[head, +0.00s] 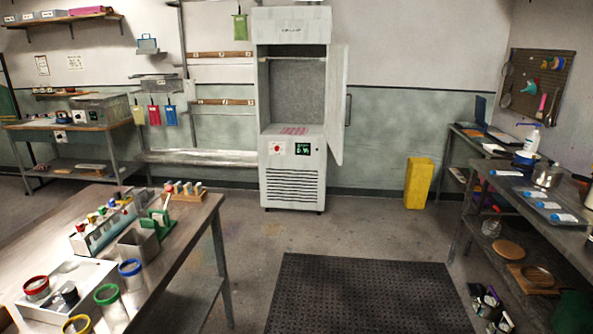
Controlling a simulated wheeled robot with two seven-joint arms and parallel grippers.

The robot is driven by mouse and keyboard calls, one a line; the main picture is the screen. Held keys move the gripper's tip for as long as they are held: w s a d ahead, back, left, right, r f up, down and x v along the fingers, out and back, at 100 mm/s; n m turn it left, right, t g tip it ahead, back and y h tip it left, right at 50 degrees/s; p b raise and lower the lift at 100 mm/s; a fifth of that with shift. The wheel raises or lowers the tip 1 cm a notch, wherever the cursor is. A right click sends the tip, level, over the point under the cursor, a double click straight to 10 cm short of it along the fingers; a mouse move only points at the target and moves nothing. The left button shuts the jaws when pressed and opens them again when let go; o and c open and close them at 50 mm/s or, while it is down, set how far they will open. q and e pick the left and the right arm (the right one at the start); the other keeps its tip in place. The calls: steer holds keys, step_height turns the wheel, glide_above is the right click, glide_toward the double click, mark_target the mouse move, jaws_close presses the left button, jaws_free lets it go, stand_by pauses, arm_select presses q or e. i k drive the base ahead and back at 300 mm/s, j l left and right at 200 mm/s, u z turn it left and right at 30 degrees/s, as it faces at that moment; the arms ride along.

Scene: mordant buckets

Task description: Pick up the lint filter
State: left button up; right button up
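I cannot pick out the lint filter with certainty. A tall pale grey cabinet (292,172) stands against the back wall with its door (338,105) swung open to the right. Its inside is mostly empty, with a bar across the top. A small flat red-and-white piece (294,131) lies at the bottom front of the opening; I cannot tell whether it is the filter. A control panel with a green display (303,149) and a louvred grille (292,184) are below it. Neither of my grippers is in view.
A worktable (180,245) with jars and racks fills the left front. A dark ribbed mat (370,295) lies on the floor ahead. A yellow bin (418,183) stands right of the cabinet. A cluttered bench (505,205) lines the right. The floor before the cabinet is clear.

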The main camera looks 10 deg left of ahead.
mark_target(143, 43)
steer(key=i+l, duration=0.1)
steer(key=i, duration=3.2)
steer(key=i+j+u, duration=0.15)
steer(key=i+u, duration=0.25)
steer(key=i, duration=0.15)
steer(key=i+u, duration=0.35)
steer(key=i, duration=0.2)
steer(key=i+l+u, duration=0.25)
steer(key=i+u, duration=0.15)
steer(key=i, duration=0.15)
steer(key=i+j+u, duration=0.2)
steer(key=i+u, duration=0.25)
steer(key=i, duration=0.2)
steer(key=i+u, duration=0.45)
steer(key=i, duration=0.15)
steer(key=i+l+u, duration=0.25)
steer(key=i+u, duration=0.2)
steer(key=i, duration=0.2)
steer(key=i+z, duration=0.35)
steer(key=i+j+z, duration=0.35)
steer(key=i, duration=0.15)
steer(key=i+j+z, duration=0.2)
steer(key=i+z, duration=0.15)
